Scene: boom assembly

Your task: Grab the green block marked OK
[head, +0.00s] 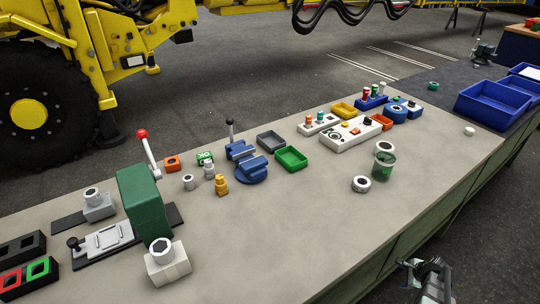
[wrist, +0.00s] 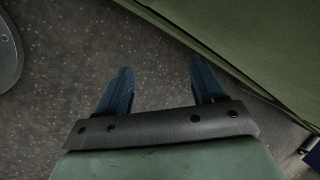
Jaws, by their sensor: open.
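The green block marked OK (head: 205,158) sits on the bench, with white lettering on its face. It stands just right of an orange block and behind the small grey metal fittings. My gripper (head: 418,266) shows at the lower right of the head view, off the front edge of the bench and far from the green block. In the wrist view my gripper (wrist: 160,88) points down past the bench side toward the dark floor. Its two blue fingers are apart with nothing between them. The green block is not in the wrist view.
An orange block (head: 172,163), a grey fitting (head: 209,170) and a brass fitting (head: 221,186) surround the green block. A green lever press (head: 145,200) stands to its left and a blue vise (head: 245,165) to its right. The front middle of the bench (head: 290,225) is clear.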

